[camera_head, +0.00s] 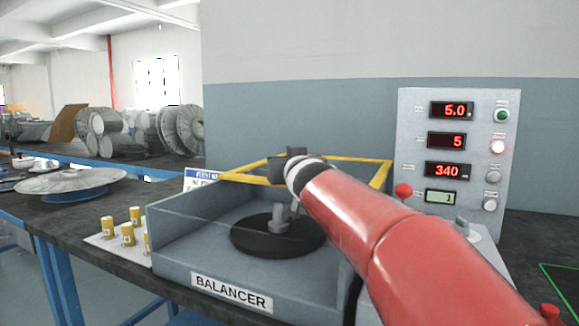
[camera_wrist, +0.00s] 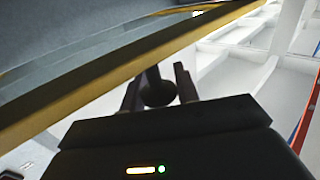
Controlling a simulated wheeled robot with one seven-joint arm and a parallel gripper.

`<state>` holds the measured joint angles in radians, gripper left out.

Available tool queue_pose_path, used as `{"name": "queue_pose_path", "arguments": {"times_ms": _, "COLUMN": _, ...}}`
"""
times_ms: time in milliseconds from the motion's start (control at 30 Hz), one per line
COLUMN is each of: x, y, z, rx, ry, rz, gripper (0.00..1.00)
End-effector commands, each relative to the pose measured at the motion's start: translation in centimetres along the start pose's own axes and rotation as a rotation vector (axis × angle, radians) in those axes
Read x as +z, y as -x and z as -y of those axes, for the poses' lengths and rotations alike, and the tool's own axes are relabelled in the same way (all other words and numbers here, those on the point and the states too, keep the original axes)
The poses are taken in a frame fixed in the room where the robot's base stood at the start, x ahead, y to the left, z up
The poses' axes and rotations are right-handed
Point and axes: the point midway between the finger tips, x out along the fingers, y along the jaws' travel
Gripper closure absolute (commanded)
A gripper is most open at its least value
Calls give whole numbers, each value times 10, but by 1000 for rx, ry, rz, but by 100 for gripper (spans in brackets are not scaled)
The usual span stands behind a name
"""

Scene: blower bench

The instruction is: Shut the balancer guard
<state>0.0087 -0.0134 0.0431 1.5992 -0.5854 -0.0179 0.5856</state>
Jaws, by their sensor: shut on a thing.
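The balancer (camera_head: 180,255) is a grey open-topped box with a BALANCER label on its front and a dark round plate (camera_head: 255,238) inside. Its guard has a yellow frame (camera_head: 345,158), which shows raised above the rear of the box; its exact angle is hard to tell. My gripper (camera_head: 289,160) is at the frame's upper edge, partly hidden behind my red arm. In the wrist view, the fingers (camera_wrist: 158,82) are shut around a dark round knob (camera_wrist: 157,94) beside the yellow guard bar (camera_wrist: 100,88).
A control panel (camera_head: 478,150) with red displays stands right of the balancer. Several yellow-capped pieces (camera_head: 128,233) stand on a white plate at left. A large disc (camera_head: 70,181) lies farther left.

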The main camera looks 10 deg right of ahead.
Motion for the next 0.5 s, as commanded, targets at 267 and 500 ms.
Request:
{"name": "queue_pose_path", "arguments": {"times_ms": 267, "x": 2, "y": 9, "z": 6, "rx": -1, "ry": -1, "rz": -1, "gripper": 100}}
{"name": "queue_pose_path", "arguments": {"times_ms": 500, "x": 2, "y": 19, "z": 14, "rx": -1, "ry": 0, "rz": -3, "gripper": 100}}
